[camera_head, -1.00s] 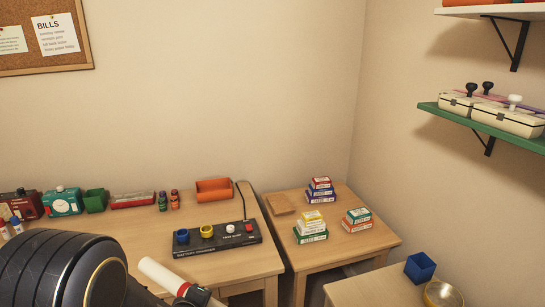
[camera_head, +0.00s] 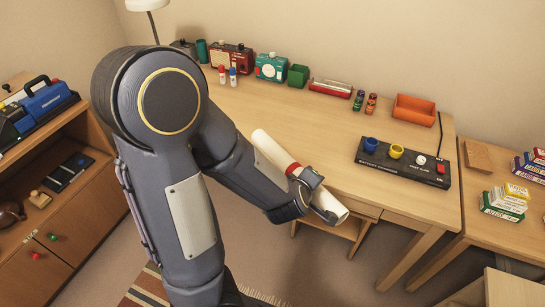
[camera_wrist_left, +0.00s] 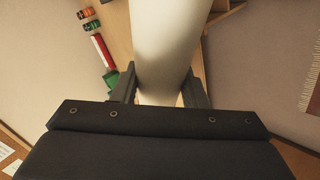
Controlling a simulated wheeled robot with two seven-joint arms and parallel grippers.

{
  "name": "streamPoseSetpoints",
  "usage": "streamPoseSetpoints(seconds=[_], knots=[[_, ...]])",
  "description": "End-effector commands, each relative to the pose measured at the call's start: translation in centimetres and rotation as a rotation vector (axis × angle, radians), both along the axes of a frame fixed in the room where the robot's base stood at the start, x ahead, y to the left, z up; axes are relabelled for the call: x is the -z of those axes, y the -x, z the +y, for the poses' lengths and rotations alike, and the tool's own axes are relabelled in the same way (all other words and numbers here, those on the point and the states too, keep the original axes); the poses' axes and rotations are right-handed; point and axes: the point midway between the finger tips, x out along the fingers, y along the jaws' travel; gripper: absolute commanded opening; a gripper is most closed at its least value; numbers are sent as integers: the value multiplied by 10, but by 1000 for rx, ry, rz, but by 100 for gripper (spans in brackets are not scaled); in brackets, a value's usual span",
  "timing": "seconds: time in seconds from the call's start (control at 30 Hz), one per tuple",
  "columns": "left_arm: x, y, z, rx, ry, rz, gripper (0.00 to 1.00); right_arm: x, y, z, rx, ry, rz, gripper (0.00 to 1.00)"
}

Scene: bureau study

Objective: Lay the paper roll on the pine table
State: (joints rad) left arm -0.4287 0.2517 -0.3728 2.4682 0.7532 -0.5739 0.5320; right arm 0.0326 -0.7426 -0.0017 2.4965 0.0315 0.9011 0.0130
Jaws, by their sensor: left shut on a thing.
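The paper roll (camera_head: 273,152) is a long white cylinder with a red band near its middle. My left gripper (camera_head: 312,187) is shut on it near the middle and holds it tilted, in front of the front edge of a long light-wood table (camera_head: 310,120). In the left wrist view the roll (camera_wrist_left: 168,45) runs between both fingers of my left gripper (camera_wrist_left: 160,92). A smaller light-wood table (camera_head: 470,205) stands at the right; I cannot tell which table is the pine one. My right gripper is not in view.
Small boxes (camera_head: 505,201) stack on the right table. A brown shelf unit (camera_head: 75,215) stands left.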

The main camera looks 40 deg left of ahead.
Motion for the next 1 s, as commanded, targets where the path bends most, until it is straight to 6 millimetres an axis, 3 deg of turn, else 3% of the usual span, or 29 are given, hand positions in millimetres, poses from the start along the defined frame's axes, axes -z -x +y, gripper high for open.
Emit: streamPoseSetpoints(seconds=[0.17, 0.47, 0.6, 0.73, 1.0], knots=[[5, -1, 11, -19, 0, -1, 17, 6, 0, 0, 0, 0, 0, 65], [39, -57, 56, -21, -2, 1, 17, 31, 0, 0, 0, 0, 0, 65], [66, -77, 71, -19, -1, 4, 17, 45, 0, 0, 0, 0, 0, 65], [82, -89, 80, -17, -1, 3, 17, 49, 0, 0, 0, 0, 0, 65], [95, -100, 87, -16, -1, 1, 17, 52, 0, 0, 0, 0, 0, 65]])
